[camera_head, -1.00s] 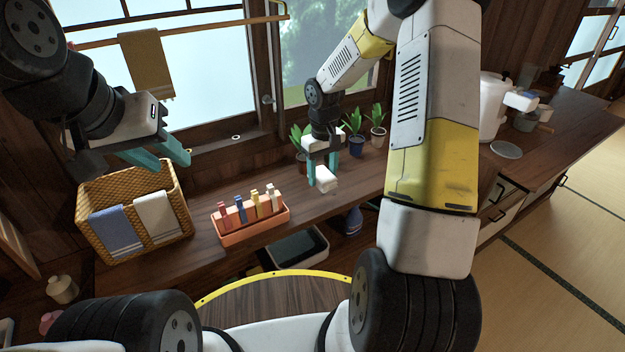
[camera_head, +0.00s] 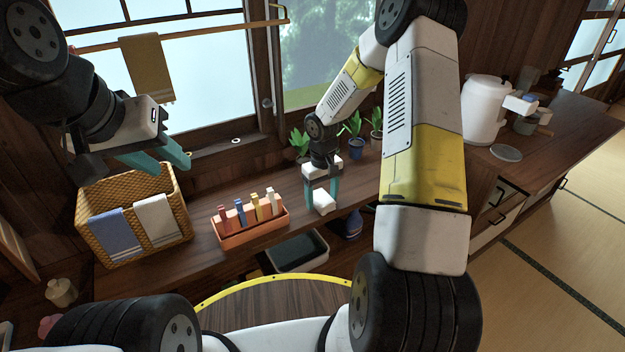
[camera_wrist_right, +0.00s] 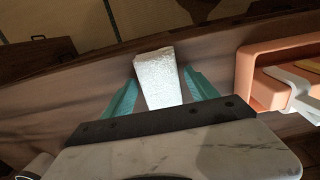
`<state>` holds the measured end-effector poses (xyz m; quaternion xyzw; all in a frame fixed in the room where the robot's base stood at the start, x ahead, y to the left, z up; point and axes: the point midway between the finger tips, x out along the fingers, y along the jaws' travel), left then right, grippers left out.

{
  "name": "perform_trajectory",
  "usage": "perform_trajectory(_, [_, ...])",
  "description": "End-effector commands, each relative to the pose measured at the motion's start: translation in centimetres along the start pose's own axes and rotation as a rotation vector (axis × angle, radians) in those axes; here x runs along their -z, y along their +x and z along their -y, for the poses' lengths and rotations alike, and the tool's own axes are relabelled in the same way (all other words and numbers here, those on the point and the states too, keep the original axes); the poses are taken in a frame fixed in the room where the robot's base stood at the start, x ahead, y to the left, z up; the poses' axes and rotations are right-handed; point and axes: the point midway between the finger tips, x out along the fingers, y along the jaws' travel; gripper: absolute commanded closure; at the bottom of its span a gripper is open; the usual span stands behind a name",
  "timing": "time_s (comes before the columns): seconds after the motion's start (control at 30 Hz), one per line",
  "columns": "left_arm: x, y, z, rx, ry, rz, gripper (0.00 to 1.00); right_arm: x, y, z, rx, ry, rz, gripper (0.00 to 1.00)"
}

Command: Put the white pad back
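The white pad (camera_head: 323,201) is a small pale block between the fingertips of my right gripper (camera_head: 322,192), low over the wooden counter. The right wrist view also shows the pad (camera_wrist_right: 158,78) between the two teal fingers (camera_wrist_right: 160,88). My left gripper (camera_head: 162,163) is open and empty, above the wicker basket at the left.
The wicker basket (camera_head: 87,210) has blue and white cloths over its front. An orange tray (camera_head: 250,236) with several coloured upright items stands left of the pad. Potted plants (camera_head: 356,140) stand behind my right gripper. A white canister (camera_head: 483,110) stands farther right. Bare counter (camera_head: 290,197) lies beside the tray.

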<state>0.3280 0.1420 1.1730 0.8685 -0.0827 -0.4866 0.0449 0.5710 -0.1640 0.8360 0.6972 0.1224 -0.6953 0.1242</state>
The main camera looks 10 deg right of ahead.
Motion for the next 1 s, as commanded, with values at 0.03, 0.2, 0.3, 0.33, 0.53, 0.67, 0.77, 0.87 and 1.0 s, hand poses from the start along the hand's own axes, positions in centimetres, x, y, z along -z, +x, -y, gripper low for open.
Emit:
perform_trajectory(0.03, [0.0,0.0,0.0,0.000,0.000,0.000,0.64,0.0,0.0,0.0,0.000,0.000,0.000,0.26])
perform_trajectory(0.2, [0.0,0.0,0.0,0.000,0.000,0.000,0.64,0.0,0.0,0.0,0.000,0.000,0.000,0.26])
perform_trajectory(0.3, [0.0,0.0,0.0,0.000,0.000,0.000,0.64,0.0,-0.1,0.0,0.000,0.000,0.000,0.26])
perform_trajectory(0.33, [0.0,0.0,0.0,0.000,0.000,0.000,0.64,0.0,-0.1,0.0,0.000,0.001,0.000,0.26])
perform_trajectory(0.53, [0.0,0.0,0.0,0.000,0.000,0.000,0.64,0.1,-2.4,-0.1,-0.002,0.002,-0.003,0.26])
perform_trajectory(0.67, [0.0,0.0,0.0,0.000,0.000,0.000,0.64,0.1,-5.2,-0.1,-0.002,0.003,-0.005,0.26])
perform_trajectory(0.77, [0.0,0.0,0.0,0.000,0.000,0.000,0.64,0.1,-7.5,-0.1,-0.002,0.003,-0.003,0.26])
perform_trajectory(0.87, [0.0,0.0,0.0,0.000,0.000,0.000,0.64,0.1,-9.3,-0.1,-0.001,0.003,-0.003,0.26])
perform_trajectory(1.0, [0.0,0.0,0.0,0.000,0.000,0.000,0.64,0.1,-11.2,-0.1,0.000,0.003,-0.001,0.26])
